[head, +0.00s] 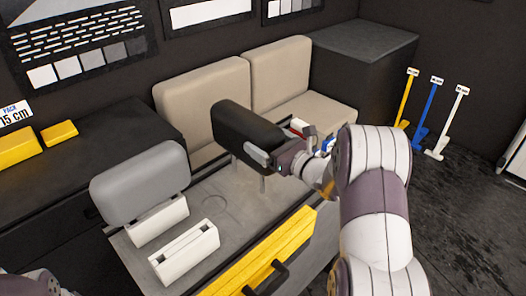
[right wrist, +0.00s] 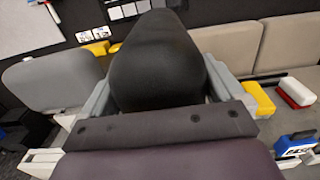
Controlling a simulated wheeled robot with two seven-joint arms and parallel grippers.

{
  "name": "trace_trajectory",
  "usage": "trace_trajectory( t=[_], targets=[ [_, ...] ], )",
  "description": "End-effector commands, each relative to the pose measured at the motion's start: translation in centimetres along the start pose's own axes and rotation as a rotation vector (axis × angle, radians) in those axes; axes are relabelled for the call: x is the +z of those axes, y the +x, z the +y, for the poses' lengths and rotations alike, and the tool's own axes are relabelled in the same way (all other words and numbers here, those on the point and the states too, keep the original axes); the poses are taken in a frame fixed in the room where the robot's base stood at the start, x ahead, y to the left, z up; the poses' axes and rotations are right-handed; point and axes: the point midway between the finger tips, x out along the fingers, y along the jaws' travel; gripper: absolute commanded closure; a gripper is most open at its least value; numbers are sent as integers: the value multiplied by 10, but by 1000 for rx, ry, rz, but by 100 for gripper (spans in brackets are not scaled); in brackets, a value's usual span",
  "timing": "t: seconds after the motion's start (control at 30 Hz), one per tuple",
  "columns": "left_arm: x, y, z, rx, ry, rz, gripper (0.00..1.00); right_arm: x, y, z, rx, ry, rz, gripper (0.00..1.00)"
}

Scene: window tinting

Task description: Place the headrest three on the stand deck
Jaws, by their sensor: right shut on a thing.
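A black headrest (head: 247,132) is in my right gripper (head: 262,156), held in the air above the grey stand deck (head: 228,188). Its thin metal posts point down below it. In the right wrist view, the black headrest (right wrist: 160,65) sits between the two grey fingers of my right gripper (right wrist: 158,92). A grey headrest (head: 140,182) stands at the left of the deck, at a white slotted holder (head: 158,221). A second white slotted holder (head: 184,252) is in front, with nothing in it. My left gripper is out of view; only part of my left arm shows bottom left.
A yellow drawer front (head: 268,252) with a black handle lies at the deck's front. Beige seats (head: 203,100) stand behind, partly hidden. Yellow blocks (head: 60,133) lie on a dark counter (head: 90,160) at left. Yellow, blue and white tools (head: 424,118) lean at the right wall.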

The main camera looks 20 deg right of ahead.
Motion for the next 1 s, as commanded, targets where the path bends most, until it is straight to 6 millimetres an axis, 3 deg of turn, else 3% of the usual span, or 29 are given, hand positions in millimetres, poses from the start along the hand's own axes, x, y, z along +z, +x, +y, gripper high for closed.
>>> trace_trajectory(
  t=[0.1,0.3,0.8,0.83,1.0],
  targets=[
    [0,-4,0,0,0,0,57,-6,7,1,0,0,-3,60],
    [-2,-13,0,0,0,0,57,-39,7,1,-1,0,-3,60],
    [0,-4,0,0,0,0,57,-48,6,1,0,-3,-5,60],
    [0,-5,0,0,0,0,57,-48,6,1,0,0,-1,0],
    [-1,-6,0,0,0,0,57,-48,6,1,0,0,-1,0]
  ],
)
